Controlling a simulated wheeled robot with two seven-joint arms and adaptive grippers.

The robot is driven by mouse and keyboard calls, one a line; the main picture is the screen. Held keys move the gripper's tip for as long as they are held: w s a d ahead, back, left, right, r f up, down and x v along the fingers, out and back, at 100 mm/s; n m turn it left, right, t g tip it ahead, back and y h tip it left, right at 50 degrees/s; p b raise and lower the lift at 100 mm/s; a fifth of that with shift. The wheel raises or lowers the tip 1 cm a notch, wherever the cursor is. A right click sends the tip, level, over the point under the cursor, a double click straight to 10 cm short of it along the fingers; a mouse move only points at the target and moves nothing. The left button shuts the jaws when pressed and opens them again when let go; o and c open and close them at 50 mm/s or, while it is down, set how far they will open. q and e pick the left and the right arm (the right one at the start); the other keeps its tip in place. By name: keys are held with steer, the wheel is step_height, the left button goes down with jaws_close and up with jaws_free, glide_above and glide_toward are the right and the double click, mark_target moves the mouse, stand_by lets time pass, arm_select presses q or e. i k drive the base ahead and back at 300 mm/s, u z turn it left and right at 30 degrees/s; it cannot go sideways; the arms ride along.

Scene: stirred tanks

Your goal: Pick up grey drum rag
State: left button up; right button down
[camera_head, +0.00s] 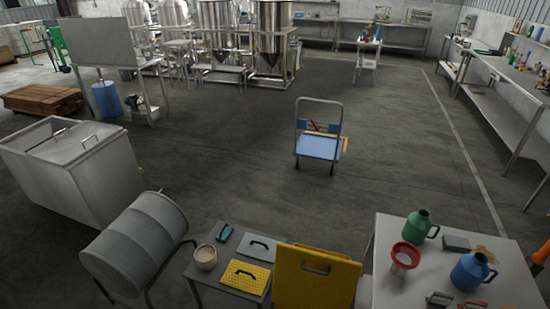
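A grey ribbed drum (140,245) lies on its side on a dark stand at the lower left. I cannot make out a rag on it. A flat orange-brown patch (487,254) lies on the white table (385,265) at the lower right; I cannot tell whether it is a cloth. Neither of my grippers is in view.
Beside the drum, a small grey table (212,288) holds a beige pot (205,257), a teal tool (224,232) and flat handled plates. A yellow panel (310,280) stands beside it. A blue cart (319,145) stands mid-floor, with open floor around it.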

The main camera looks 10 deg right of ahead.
mark_target(462, 245)
steer(key=z, duration=3.6)
steer(key=i, duration=1.45)
steer(key=u, duration=0.6)
